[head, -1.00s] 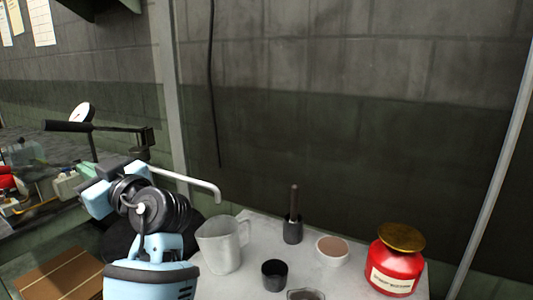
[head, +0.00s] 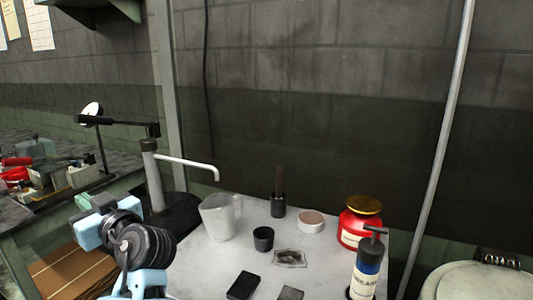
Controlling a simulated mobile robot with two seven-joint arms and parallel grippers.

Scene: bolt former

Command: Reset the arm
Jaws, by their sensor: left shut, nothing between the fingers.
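My left arm comes in at the lower left, with its black ribbed joint and light blue parts. My left gripper (head: 92,218) is beyond that joint, shut and empty, left of the white table (head: 205,262) and apart from the things on it. Its fingertips are small and partly hidden by the wrist. My right gripper is not in view.
A clear jug (head: 219,218), black cup (head: 263,239), white bowl (head: 310,222), red can (head: 357,224) and labelled bottle (head: 366,272) stand on the table. A grey post with a bent white pipe (head: 190,163) rises beyond my arm. A white lidded drum (head: 475,284) is at right.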

